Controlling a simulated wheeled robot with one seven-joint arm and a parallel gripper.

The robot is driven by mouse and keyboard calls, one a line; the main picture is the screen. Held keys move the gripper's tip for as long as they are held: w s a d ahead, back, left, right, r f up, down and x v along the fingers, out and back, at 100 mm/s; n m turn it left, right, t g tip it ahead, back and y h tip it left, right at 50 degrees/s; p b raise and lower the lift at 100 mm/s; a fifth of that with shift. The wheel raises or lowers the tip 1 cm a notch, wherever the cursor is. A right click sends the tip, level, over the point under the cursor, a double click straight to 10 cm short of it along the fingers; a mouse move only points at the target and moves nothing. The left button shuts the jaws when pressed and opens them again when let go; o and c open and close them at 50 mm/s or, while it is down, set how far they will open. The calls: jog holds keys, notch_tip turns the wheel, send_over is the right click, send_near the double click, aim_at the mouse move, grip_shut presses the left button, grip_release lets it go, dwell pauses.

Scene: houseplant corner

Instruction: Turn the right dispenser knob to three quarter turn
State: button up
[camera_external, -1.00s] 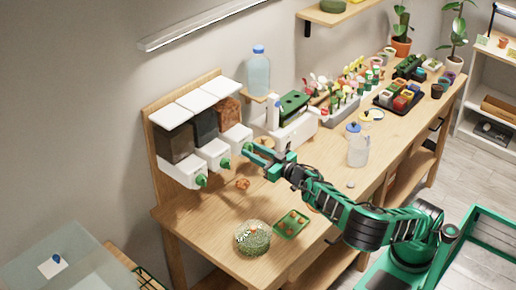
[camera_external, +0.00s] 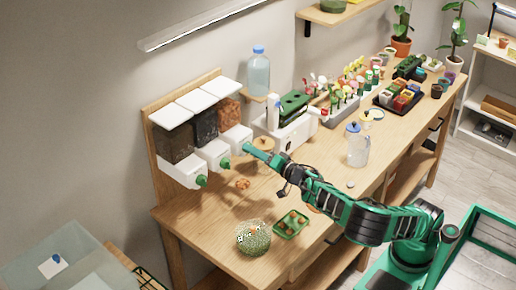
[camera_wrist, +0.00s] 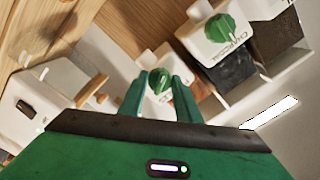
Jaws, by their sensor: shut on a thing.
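Three dispensers with white lids stand in a row against a wooden backboard on the bench. The right dispenser (camera_external: 236,134) holds reddish-brown chunks above a white chute. My gripper (camera_wrist: 161,88) is at the front of this chute, with its two green fingers shut on the right dispenser's green knob (camera_wrist: 160,77). In the external view my gripper (camera_external: 252,151) mostly hides that knob. The middle dispenser has its own green knob (camera_wrist: 220,29) and a "CHARCOAL" label. The left dispenser's knob (camera_external: 201,181) is green too. The right knob's exact angle is hard to read.
A white machine with a green top (camera_external: 292,113) stands close to the right of the dispensers. A clear jug (camera_external: 357,148), a green tray (camera_external: 281,229) and a round speckled plant (camera_external: 253,239) stand nearer the front. Bare bench top lies between them.

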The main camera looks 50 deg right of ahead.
jog(key=shift+d+m, duration=0.2)
jog(key=shift+m, duration=1.5)
jog(key=shift+d+m, duration=0.15)
jog(key=shift+m, duration=1.55)
jog(key=shift+f, duration=0.1)
jog(key=o, duration=1.1)
jog(key=shift+c, duration=0.2)
jog(key=shift+a, duration=0.1)
jog(key=shift+a, duration=0.1)
